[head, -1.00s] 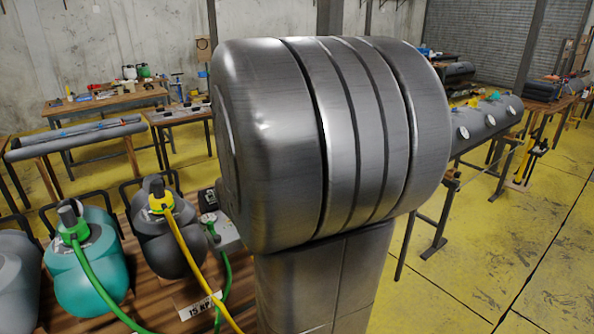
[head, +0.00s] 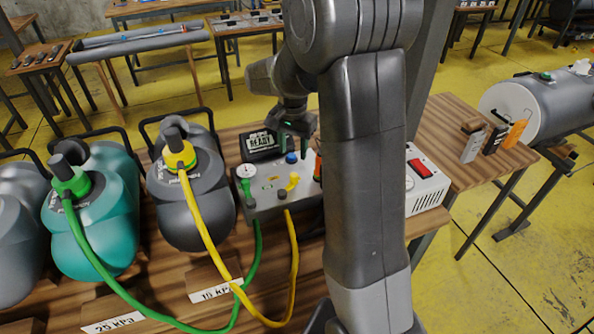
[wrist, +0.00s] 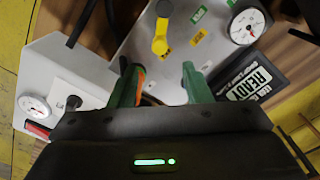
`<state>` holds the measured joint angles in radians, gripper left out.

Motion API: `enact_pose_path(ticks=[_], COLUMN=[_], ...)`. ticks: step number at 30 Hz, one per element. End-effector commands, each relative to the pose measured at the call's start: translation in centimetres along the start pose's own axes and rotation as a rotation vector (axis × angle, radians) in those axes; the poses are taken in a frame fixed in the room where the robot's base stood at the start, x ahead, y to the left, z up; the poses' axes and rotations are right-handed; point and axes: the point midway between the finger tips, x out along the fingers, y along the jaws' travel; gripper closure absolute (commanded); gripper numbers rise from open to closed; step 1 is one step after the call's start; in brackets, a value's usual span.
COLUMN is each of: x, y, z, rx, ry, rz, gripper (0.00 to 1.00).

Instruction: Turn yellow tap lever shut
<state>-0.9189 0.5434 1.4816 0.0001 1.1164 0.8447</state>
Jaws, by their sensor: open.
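The yellow tap lever (head: 293,182) is on the front of a grey control box (head: 265,205), above the yellow hose. In the wrist view the yellow lever (wrist: 160,38) lies just beyond the fingertips, roughly in line with the gap between them. My gripper (head: 291,143) is over the back of the box, pointing down. In the wrist view my gripper (wrist: 158,68) shows two green fingers spread apart, with no lever between them. I cannot tell the height gap from fingertips to box.
A green lever (head: 246,186) and a gauge (head: 246,171) are left of the yellow lever. A blue knob (head: 291,158) is just behind it. A READY display (head: 262,143) stands behind the box. A white box (head: 425,180) with a red switch is at the right.

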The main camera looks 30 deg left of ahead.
Motion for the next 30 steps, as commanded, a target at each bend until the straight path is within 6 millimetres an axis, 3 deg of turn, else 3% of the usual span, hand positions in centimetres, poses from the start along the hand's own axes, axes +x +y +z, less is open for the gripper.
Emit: enact_pose_path(ticks=[6, 13, 18, 27, 30], x=[4.9, 8.5, 9.7, 9.9, 9.9], y=[0.2, 0.1, 0.1, 0.1, 0.1], z=[0.1, 0.0, 0.0, 0.0, 0.0], rx=[0.000, 0.000, 0.000, 0.000, 0.000], ry=[-0.004, -0.002, -0.001, 0.000, 0.000], rz=[0.004, 0.003, 0.001, 0.000, 0.000], gripper=[0.56, 0.56, 0.56, 0.56, 0.74])
